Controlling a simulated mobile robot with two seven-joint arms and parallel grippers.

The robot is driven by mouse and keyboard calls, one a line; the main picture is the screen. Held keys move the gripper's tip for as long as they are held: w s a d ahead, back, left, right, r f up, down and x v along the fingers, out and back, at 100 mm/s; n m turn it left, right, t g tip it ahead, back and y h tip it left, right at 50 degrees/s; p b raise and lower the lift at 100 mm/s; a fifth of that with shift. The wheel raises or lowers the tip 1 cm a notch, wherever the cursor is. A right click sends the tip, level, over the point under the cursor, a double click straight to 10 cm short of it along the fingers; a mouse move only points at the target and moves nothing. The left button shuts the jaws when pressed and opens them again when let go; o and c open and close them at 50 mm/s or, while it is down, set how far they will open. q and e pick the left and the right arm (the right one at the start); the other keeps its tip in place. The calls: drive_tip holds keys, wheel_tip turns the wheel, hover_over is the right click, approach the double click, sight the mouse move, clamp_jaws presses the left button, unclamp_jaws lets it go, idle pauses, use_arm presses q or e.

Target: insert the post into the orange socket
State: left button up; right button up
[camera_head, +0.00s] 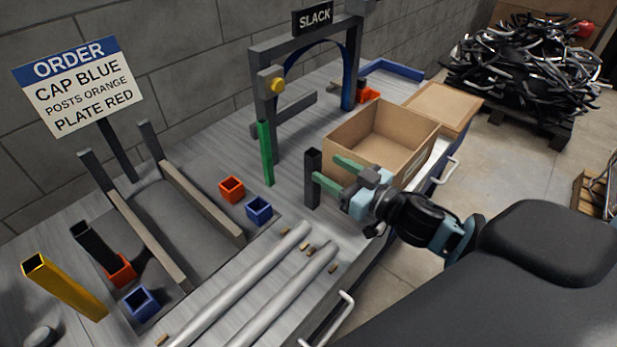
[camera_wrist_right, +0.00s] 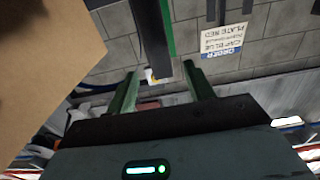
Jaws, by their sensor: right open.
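A dark square post (camera_head: 312,190) stands upright on the bench just off my right gripper's fingertips. My right gripper (camera_head: 325,168) is open, with its green fingers pointing left towards this post. In the right wrist view the dark post (camera_wrist_right: 149,40) shows ahead, between the lines of the two fingers (camera_wrist_right: 162,85); I cannot tell whether they touch it. One orange socket (camera_head: 232,189) is empty on the bench to the left. Another orange socket (camera_head: 122,271) at lower left has a dark post (camera_head: 91,246) standing in it. My left gripper is not in view.
Empty blue sockets (camera_head: 259,211) (camera_head: 140,304) sit beside the orange ones. A yellow post (camera_head: 62,287), a green post (camera_head: 266,153) and the SLACK gantry (camera_head: 262,100) stand around. An open cardboard box (camera_head: 413,150) is just behind my gripper. Grey rails (camera_head: 240,285) lie in front.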

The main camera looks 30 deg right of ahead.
sight(306, 156)
drive_tip(key=shift+x, duration=1.2)
drive_tip(key=shift+w, duration=0.1)
drive_tip(key=shift+w+a+r, duration=0.1)
drive_tip(key=shift+w+r, duration=0.05)
drive_tip(key=shift+w, duration=0.1)
drive_tip(key=p+x, duration=0.1)
drive_tip(key=x, duration=0.2)
drive_tip(key=shift+w+a, duration=0.1)
drive_tip(key=shift+a, duration=0.05)
drive_tip(key=shift+w+a, duration=0.25)
drive_tip(key=shift+w, duration=0.3)
clamp_jaws()
